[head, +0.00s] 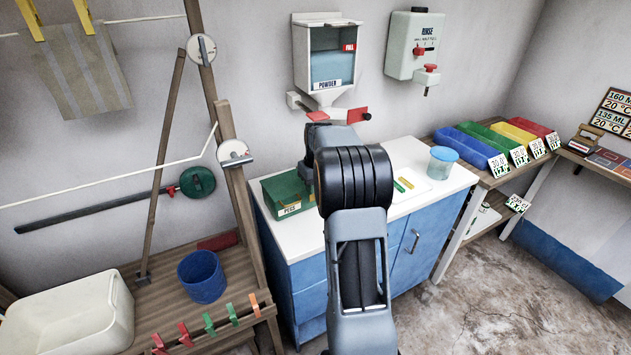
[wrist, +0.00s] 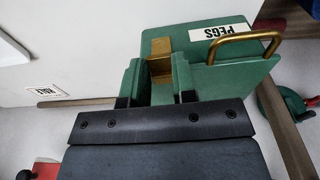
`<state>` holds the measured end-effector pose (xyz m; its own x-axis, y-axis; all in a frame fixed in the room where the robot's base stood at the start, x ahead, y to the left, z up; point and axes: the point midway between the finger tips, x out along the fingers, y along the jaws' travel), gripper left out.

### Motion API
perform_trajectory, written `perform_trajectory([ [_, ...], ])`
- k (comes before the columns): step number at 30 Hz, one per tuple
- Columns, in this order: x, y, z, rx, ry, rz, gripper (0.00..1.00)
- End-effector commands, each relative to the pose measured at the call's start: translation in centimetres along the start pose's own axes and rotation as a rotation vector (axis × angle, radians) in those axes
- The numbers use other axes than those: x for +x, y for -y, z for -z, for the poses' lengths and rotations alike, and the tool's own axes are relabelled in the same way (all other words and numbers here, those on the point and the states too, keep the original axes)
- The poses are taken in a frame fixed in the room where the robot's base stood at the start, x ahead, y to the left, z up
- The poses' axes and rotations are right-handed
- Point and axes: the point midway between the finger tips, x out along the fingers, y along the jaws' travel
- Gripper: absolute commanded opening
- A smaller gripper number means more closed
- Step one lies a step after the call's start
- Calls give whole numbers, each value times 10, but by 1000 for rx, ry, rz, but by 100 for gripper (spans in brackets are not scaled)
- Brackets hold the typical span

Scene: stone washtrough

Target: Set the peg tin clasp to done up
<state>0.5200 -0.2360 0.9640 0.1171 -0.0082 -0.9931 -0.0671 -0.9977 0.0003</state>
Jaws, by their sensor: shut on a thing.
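The peg tin (head: 280,192) is a green box with a "PEGS" label on the white counter, left of my arm in the head view. In the wrist view the tin (wrist: 215,75) fills the upper middle, with its label and a brass handle (wrist: 240,42). The brass clasp (wrist: 161,47) is at the tin's edge. My gripper (wrist: 158,82) has its two green-faced fingers on either side of the brass piece and is shut on it. Whether the clasp is done up cannot be told. In the head view my arm hides the gripper and part of the tin.
A blue-lidded tub (head: 443,161) stands on the counter (head: 410,150) to the right. The powder dispenser (head: 327,55) hangs on the wall behind. A wooden frame (head: 225,140) rises close left of the tin. A blue bucket (head: 202,276) sits lower left.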

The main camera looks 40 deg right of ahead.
Motion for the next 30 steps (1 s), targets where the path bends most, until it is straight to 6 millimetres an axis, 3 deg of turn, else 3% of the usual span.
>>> perform_trajectory([
  [6,1,0,0,0,1,0,2],
  [7,1,0,0,0,1,0,26],
  [15,1,0,0,0,0,0,51],
  [23,-1,0,0,0,-1,0,51],
  [30,-33,0,0,0,-5,-2,51],
])
